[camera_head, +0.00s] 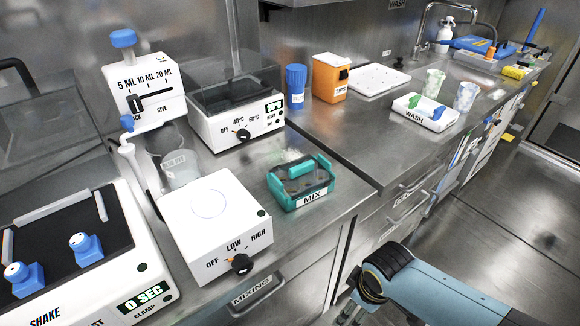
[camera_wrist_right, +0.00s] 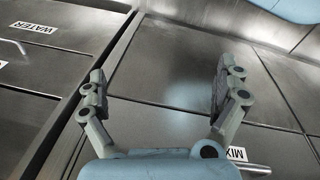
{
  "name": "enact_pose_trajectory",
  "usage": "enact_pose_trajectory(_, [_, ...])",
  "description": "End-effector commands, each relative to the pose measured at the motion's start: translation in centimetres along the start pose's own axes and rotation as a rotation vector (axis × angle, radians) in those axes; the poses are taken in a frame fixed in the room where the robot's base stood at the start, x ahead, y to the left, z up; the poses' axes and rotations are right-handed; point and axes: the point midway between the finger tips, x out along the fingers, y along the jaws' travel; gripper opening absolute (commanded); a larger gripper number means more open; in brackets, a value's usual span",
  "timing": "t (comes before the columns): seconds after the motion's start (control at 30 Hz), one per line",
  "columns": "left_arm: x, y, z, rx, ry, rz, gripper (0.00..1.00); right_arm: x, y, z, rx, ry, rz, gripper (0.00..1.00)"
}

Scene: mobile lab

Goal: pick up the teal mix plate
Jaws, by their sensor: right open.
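The teal mix plate (camera_head: 301,181) is a teal-framed holder with a white MIX label. It stands on the steel counter near its front edge, right of the white heater with the OFF, LOW and HIGH dial. In the head view my right arm comes in at the lower right, well below and right of the plate, and the gripper end is mostly cut off at the bottom edge. In the right wrist view my right gripper (camera_wrist_right: 157,88) is open and empty, with its fingers wide apart in front of steel drawer fronts. My left gripper is not in view.
The white heater (camera_head: 212,228) stands close left of the plate. A blue cup (camera_head: 296,85) and an orange box (camera_head: 330,78) stand behind it. A WASH tray (camera_head: 425,112) is farther right. Bare counter lies right of the plate. Drawer handles (camera_head: 255,292) protrude below the counter edge.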

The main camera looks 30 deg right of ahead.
Motion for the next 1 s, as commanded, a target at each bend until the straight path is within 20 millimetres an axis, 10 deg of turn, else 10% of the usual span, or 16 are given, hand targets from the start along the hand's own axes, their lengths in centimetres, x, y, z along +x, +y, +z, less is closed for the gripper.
enact_pose_trajectory(0.1, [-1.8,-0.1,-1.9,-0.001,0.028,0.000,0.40,-6.6,1.6,-4.2,-0.075,0.015,0.004,1.00])
enact_pose_trajectory(0.5, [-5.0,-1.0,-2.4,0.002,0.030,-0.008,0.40,-23.2,4.5,-11.9,-0.356,0.032,0.007,1.00])
enact_pose_trajectory(1.0, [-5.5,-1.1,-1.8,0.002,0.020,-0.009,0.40,-27.4,9.3,-22.6,-1.009,-0.029,-0.114,1.00])
